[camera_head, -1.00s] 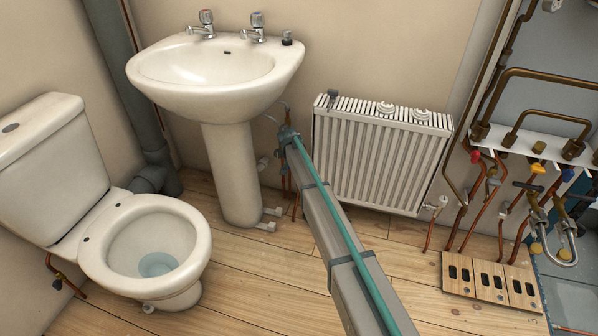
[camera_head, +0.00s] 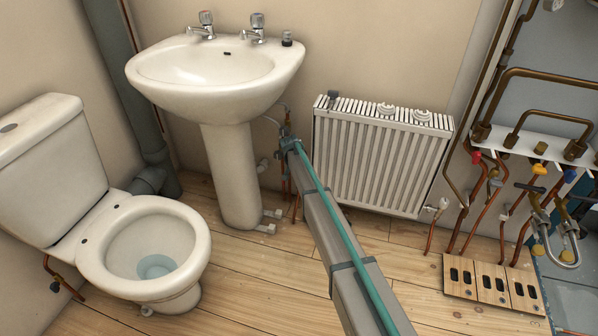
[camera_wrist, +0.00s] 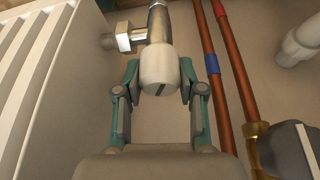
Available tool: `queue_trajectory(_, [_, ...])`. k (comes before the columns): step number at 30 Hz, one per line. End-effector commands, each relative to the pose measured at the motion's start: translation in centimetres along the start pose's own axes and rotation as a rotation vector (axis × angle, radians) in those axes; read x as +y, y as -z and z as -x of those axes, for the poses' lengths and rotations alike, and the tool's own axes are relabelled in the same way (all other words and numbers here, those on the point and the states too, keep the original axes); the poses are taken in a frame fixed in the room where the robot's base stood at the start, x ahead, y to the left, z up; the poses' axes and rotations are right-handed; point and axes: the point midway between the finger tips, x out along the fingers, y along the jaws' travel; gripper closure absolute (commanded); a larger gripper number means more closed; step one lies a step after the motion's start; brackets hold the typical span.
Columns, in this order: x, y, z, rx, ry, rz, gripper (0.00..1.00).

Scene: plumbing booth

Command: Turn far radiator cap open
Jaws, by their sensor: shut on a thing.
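The far radiator cap (camera_wrist: 160,66) is a white rounded cap with a dark slot, on a metal valve body beside the radiator. In the wrist view my gripper (camera_wrist: 160,80) has one finger on each side of the cap and is shut on it. In the head view my gripper (camera_head: 289,141) is between the basin pedestal and the radiator's left side, where the arm and gripper hide the cap. The white radiator (camera_head: 376,160) hangs on the wall. Another white cap (camera_head: 443,202) is at its lower right.
The basin (camera_head: 215,75) on its pedestal stands left of my gripper, and the toilet (camera_head: 148,255) is further left. Copper pipes (camera_wrist: 222,70) run close to the right of my gripper. Pipework and a wooden block (camera_head: 492,283) are at the right.

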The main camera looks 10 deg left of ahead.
Motion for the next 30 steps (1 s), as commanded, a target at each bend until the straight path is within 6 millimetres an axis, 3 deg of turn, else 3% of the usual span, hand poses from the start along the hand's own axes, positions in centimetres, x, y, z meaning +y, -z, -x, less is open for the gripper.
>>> queue_trajectory(16, [-0.03,0.08,0.29,-0.002,0.135,0.327,0.96])
queue_trajectory(29, [-0.1,-0.01,0.05,0.001,0.152,0.369,0.96])
queue_trajectory(30, [-0.1,-0.01,0.05,0.001,0.152,0.368,0.54])
